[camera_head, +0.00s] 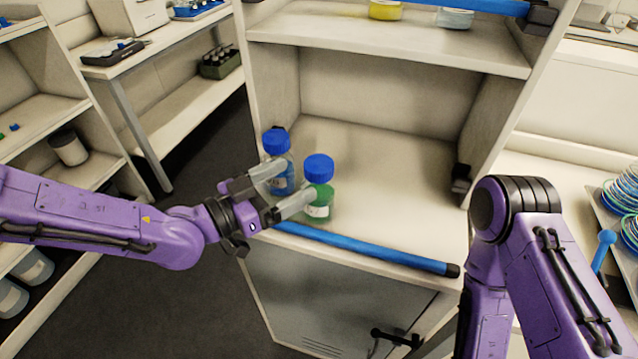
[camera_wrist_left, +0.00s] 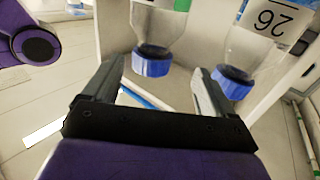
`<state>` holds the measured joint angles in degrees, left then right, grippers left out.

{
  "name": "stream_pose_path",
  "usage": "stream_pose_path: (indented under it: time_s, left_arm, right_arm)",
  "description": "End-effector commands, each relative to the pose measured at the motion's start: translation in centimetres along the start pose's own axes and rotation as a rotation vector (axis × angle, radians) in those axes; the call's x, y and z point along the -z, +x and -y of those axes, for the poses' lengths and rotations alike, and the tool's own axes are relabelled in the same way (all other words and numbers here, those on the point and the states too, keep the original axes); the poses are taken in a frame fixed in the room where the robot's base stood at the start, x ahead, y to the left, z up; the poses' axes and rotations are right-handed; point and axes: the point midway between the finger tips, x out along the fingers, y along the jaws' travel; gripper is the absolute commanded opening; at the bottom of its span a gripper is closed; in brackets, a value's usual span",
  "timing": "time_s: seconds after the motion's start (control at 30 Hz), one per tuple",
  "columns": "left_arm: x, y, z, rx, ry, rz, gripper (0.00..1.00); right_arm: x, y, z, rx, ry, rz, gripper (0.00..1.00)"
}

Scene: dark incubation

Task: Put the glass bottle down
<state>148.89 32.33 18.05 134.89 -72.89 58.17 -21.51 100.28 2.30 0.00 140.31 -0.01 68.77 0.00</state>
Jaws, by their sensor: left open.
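Two glass bottles with blue caps stand upright, close together, on the cabinet's lower shelf in the head view. The green-liquid bottle (camera_head: 319,199) is nearer, and the blue-liquid bottle (camera_head: 284,180) is behind it to the left. My left gripper (camera_head: 298,180) is open, with its fingers reaching in from the left at the bottles. In the left wrist view, the picture is upside down; one blue-capped bottle (camera_wrist_left: 153,62) shows between the finger ends, and another (camera_wrist_left: 232,82) is by the right finger. I cannot tell whether a finger touches glass. My right gripper is out of view.
The shelf (camera_head: 400,190) is clear right of the bottles. A blue bar (camera_head: 360,248) runs along its front edge. An upper shelf (camera_head: 390,45) holds a yellow container (camera_head: 386,10) and a clear one (camera_head: 455,18). Side walls bound the compartment. A plate rack stands far right.

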Motion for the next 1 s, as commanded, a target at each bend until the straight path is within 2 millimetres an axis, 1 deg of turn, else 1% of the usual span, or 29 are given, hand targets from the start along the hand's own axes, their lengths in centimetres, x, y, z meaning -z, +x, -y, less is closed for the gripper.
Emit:
stream_pose_path:
  time_s: [0.1, 0.27, 0.4, 0.5, 0.6, 0.77, 0.8, 0.87, 0.9, 0.97, 1.0]
  left_arm:
    - [0.2, 2.1, -0.2, -0.001, 0.0, 0.004, 0.86]
    - [0.1, 4.1, 0.0, 0.002, -0.004, 0.004, 0.86]
    - [0.3, 6.7, 0.3, 0.001, -0.007, 0.005, 0.86]
    - [0.1, 8.3, 0.3, 0.001, -0.007, 0.004, 0.86]
    - [-0.1, 9.1, 0.2, 0.0, -0.007, 0.003, 0.86]
    - [-0.2, 9.2, 0.3, 0.001, -0.006, 0.003, 0.86]
    - [-0.2, 9.2, 0.3, 0.001, -0.006, 0.003, 0.83]
    - [-0.2, 9.2, 0.3, 0.001, -0.007, 0.003, 0.63]
    - [-0.2, 9.2, 0.3, 0.001, -0.007, 0.003, 0.5]
    - [-0.2, 9.2, 0.3, 0.001, -0.006, 0.003, 0.31]
    - [-0.2, 9.2, 0.3, 0.001, -0.006, 0.003, 0.18]
  right_arm:
    - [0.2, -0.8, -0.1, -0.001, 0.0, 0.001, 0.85]
    - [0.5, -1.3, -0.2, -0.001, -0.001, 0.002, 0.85]
    - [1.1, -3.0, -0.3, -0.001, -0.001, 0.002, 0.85]
    - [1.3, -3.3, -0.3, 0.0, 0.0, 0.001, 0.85]
    - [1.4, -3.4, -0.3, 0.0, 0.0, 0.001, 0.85]
    - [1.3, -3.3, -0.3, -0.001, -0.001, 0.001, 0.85]
    - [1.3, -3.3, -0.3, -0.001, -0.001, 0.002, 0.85]
    - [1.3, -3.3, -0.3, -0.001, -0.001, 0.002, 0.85]
    - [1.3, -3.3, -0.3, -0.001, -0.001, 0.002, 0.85]
    - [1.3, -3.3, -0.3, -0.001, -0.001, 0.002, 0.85]
    - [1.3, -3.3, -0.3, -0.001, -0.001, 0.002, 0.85]
